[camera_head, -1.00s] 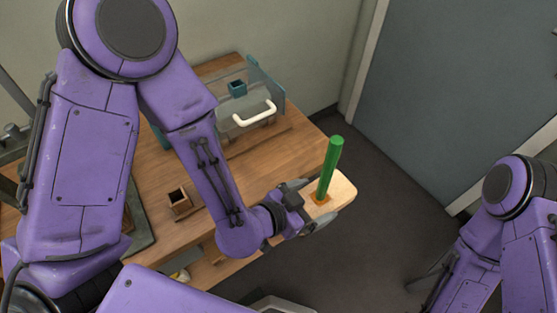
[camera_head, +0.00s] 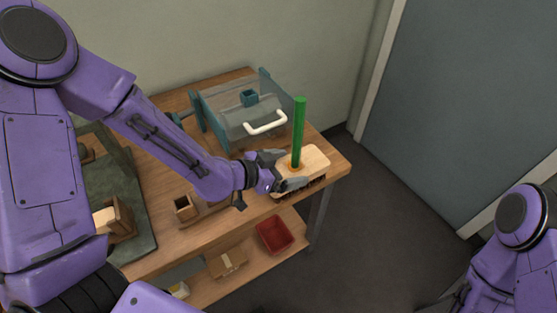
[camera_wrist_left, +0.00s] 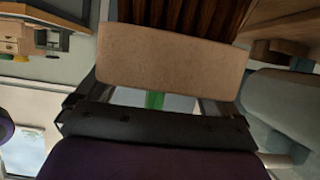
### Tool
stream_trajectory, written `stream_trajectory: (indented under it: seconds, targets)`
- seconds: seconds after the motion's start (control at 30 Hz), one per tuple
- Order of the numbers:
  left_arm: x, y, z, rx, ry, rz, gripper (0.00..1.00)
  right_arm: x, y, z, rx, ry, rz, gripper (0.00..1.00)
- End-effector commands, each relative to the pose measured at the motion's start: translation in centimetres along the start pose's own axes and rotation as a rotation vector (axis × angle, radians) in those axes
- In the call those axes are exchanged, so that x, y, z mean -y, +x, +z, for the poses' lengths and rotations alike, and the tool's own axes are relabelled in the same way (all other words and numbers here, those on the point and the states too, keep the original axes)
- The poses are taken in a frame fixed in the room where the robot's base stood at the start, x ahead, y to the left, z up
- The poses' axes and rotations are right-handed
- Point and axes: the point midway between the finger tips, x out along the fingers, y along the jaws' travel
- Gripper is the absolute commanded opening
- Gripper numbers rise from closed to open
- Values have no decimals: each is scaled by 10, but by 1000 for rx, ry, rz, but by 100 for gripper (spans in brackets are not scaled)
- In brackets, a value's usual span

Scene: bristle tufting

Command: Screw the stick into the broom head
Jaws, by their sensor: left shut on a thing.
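The broom head (camera_head: 316,162) is a pale wooden block with dark brown bristles (camera_head: 312,187) underneath. It is over the right front corner of the table; I cannot tell if it touches the top. The green stick (camera_head: 299,132) stands nearly upright in an orange-rimmed spot on it; how deep it sits is hidden. My left gripper (camera_head: 290,172) is shut on the broom head, with fingers along its sides near the stick. In the left wrist view the broom head (camera_wrist_left: 172,55) fills the centre, with a bit of green (camera_wrist_left: 154,100) below it. My right gripper is out of view.
A clear-walled fixture with teal ends (camera_head: 266,82) and a white handle (camera_head: 266,123) stands just behind the stick. A small wooden holder (camera_head: 185,208) is at the table's front. A red bin (camera_head: 275,236) sits on the lower shelf. Open floor lies right of the table.

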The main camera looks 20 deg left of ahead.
Motion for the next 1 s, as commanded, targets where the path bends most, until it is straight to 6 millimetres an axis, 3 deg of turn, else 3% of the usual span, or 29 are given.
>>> stream_trajectory:
  seconds: [0.17,0.33,0.43,0.87,0.9,1.0]
  targets:
    - [7,-1,-2,-3,-1,-3,10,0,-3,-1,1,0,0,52]
    - [40,-2,-3,-2,-2,-5,10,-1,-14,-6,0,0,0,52]
    - [38,4,12,2,-3,0,10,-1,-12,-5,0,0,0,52]
    - [38,8,18,-1,1,-2,10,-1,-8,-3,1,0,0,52]
    - [38,7,17,1,0,-1,100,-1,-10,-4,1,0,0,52]
    - [38,7,17,1,0,-1,100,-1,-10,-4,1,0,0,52]
